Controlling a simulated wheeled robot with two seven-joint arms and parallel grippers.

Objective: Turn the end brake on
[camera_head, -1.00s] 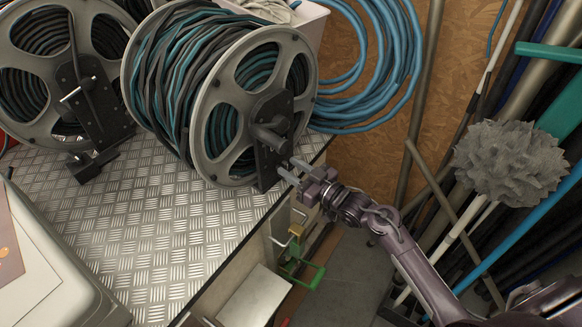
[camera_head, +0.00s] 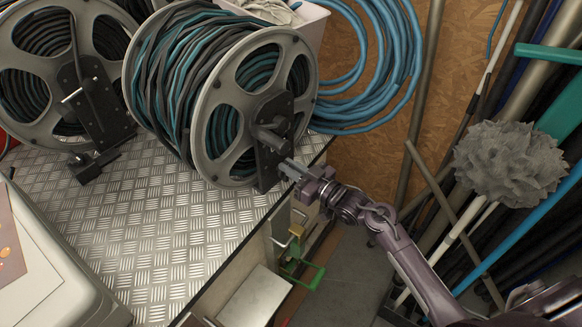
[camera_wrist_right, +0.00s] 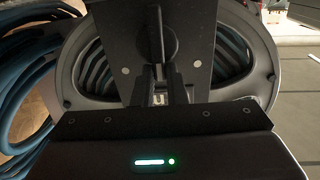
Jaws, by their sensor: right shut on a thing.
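The end hose reel (camera_head: 228,115) stands at the right end of the metal bench, wound with black and teal hose. Its black side bracket (camera_head: 273,140) faces my right arm and carries a crank hub. My right gripper (camera_head: 288,170) is at the lower part of this bracket, shut on a small part that its fingers mostly hide, apparently the end brake. In the right wrist view my gripper (camera_wrist_right: 159,92) points at the bracket (camera_wrist_right: 190,45), just below a round, ridged knob (camera_wrist_right: 157,38). My left gripper is out of view.
A second reel (camera_head: 48,75) stands on the left of the checker-plate bench (camera_head: 150,230). Blue hose coils (camera_head: 385,75) hang on the board wall behind. Poles and a grey brush head (camera_head: 510,160) stand at right, near my arm. A green-handled item (camera_head: 305,275) is below the bench edge.

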